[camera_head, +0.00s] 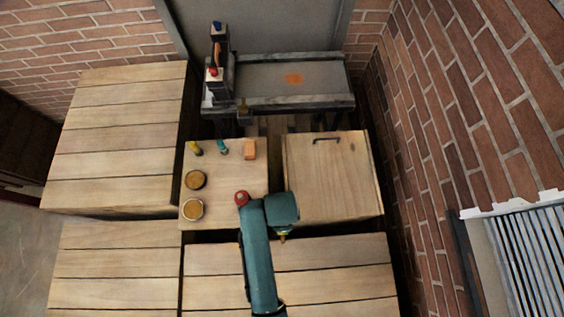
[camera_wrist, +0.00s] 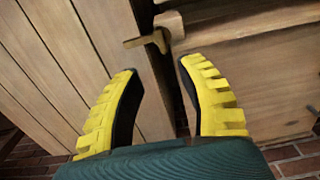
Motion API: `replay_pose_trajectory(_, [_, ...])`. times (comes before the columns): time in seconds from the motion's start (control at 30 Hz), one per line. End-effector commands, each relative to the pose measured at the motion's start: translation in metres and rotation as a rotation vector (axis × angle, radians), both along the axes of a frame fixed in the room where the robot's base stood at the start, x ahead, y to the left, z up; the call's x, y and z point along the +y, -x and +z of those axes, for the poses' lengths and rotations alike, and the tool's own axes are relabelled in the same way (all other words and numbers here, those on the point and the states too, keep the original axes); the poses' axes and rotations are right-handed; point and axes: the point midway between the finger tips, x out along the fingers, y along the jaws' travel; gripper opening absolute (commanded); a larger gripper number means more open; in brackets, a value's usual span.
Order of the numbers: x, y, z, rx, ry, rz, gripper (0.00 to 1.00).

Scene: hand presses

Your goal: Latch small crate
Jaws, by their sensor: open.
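A small wooden crate (camera_head: 330,180) with a closed-looking plank top and a dark handle (camera_head: 327,140) stands right of centre in the head view. My gripper (camera_head: 283,238) is at its near side, mostly hidden under my teal arm. In the wrist view my gripper (camera_wrist: 158,68) has its two yellow-backed fingers apart, with nothing between them. A tan, bent latch-like piece (camera_wrist: 147,41) lies just beyond the fingertips, beside a gap between wooden panels. I cannot tell whether it is fastened. The fingers appear not to touch it.
A wooden stand (camera_head: 225,190) left of the crate carries two round tins, small bottles and an orange block (camera_head: 249,149). A press bench (camera_head: 290,80) stands behind. Large plank crates (camera_head: 115,135) fill the left and front. A brick wall (camera_head: 450,130) closes off the right.

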Motion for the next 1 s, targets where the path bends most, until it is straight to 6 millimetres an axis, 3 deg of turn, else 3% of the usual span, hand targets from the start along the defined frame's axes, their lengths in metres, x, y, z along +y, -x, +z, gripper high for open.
replay_pose_trajectory(0.03, [0.0, 0.0, -0.017, 0.001, 0.0, 0.0, 0.39])
replay_pose_trajectory(0.2, [0.0, -0.001, -0.058, -0.001, 0.0, 0.001, 0.39])
replay_pose_trajectory(0.43, [0.0, -0.001, -0.104, -0.002, 0.0, 0.001, 0.39])
replay_pose_trajectory(0.6, [0.0, -0.001, -0.115, -0.004, 0.0, 0.002, 0.39])
replay_pose_trajectory(0.87, [0.0, -0.001, -0.115, -0.004, 0.0, 0.002, 0.39])
replay_pose_trajectory(1.0, [0.0, -0.001, -0.115, -0.004, 0.0, 0.002, 0.12])
